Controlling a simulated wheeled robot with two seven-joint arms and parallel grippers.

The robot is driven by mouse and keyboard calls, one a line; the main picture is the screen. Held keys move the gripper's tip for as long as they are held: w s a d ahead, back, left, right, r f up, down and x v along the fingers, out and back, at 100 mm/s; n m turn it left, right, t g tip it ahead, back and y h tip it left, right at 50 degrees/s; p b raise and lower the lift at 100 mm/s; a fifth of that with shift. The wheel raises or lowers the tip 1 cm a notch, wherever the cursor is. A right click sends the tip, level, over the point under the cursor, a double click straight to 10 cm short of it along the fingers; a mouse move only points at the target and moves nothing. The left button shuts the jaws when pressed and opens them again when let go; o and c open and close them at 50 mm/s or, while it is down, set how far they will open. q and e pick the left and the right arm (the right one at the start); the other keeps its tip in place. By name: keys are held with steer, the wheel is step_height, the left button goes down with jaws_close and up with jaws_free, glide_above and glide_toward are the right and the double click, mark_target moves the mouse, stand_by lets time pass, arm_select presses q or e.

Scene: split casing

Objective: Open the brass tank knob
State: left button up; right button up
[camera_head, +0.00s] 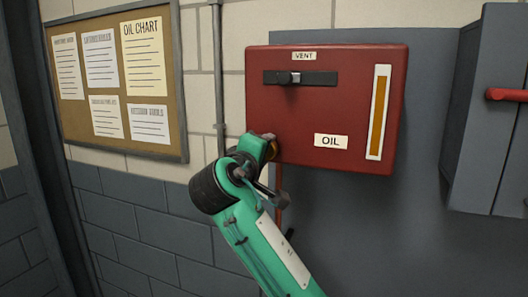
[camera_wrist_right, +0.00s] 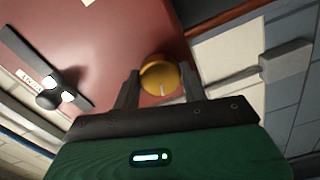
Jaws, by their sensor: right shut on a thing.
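The brass tank knob (camera_wrist_right: 160,75) is round and yellow, with a pale mark on its face. It sits at the lower left corner of the red oil tank (camera_head: 335,105). In the head view only a small part of the knob (camera_head: 271,150) shows, mostly hidden behind my right gripper. My right gripper (camera_wrist_right: 158,78) has a dark finger on each side of the knob and is shut on it. In the head view my green right arm reaches up from the bottom to the knob. My left gripper is not in view.
The tank has a vent slider (camera_head: 290,78), an OIL label (camera_head: 331,141) and an amber sight gauge (camera_head: 378,112). A notice board (camera_head: 178,140) hangs at left. A grey cabinet (camera_head: 485,120) with a red handle (camera_head: 507,95) stands at right. A thin pipe runs below the tank.

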steer(key=shift+n, duration=0.9)
steer(key=o, duration=1)
steer(key=b+v, duration=0.6)
steer(key=v, duration=0.7)
steer(key=shift+s+a+b, duration=0.2)
steer(key=shift+s+b, duration=0.1)
steer(key=shift+s, duration=0.05)
